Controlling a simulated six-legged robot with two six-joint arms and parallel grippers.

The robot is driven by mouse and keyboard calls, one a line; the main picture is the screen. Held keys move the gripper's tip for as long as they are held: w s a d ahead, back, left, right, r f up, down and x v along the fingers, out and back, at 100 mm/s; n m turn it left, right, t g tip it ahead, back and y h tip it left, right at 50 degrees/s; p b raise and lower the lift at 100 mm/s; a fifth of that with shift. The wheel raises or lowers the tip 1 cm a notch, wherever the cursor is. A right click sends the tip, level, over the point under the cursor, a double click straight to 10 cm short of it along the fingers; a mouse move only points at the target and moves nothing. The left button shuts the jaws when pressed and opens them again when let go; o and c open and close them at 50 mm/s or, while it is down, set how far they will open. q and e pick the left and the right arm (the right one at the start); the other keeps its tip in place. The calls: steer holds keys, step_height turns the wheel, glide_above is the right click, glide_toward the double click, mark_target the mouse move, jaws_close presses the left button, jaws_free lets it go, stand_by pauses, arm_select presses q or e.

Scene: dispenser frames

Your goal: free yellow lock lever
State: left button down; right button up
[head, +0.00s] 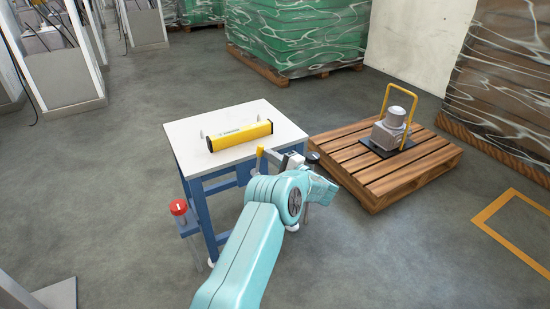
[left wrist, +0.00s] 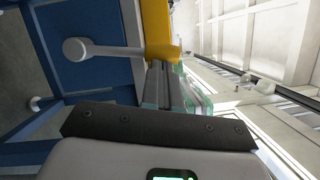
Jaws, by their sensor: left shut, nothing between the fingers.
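The yellow lever (head: 259,153) shows as a short upright yellow piece at the front edge of a white-topped blue table. In the left wrist view the yellow lever (left wrist: 159,30) is large at top centre, beside a grey round-ended rod (left wrist: 100,49) in front of a blue panel. My left gripper (head: 272,156) is at the table's front right edge, just right of the lever. In the left wrist view its fingers (left wrist: 165,84) are shut and empty, their tips at the lever's lower end. I cannot tell whether they touch it. My right gripper is not in view.
A yellow bar with black ends (head: 240,135) lies on the white tabletop (head: 190,131). A red-topped post (head: 178,208) stands at the table's left front. A wooden pallet (head: 371,172) with a grey motor (head: 391,130) is to the right. Open floor lies left.

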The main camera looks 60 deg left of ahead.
arm_select(q)
steer(key=shift+s+a+r, duration=0.1)
steer(key=shift+s+a, duration=0.05)
steer(key=shift+a, duration=0.05)
stand_by(0.3)
steer(key=p+v, duration=0.3)
steer(key=v, duration=1.3)
steer(key=shift+d+p, duration=0.35)
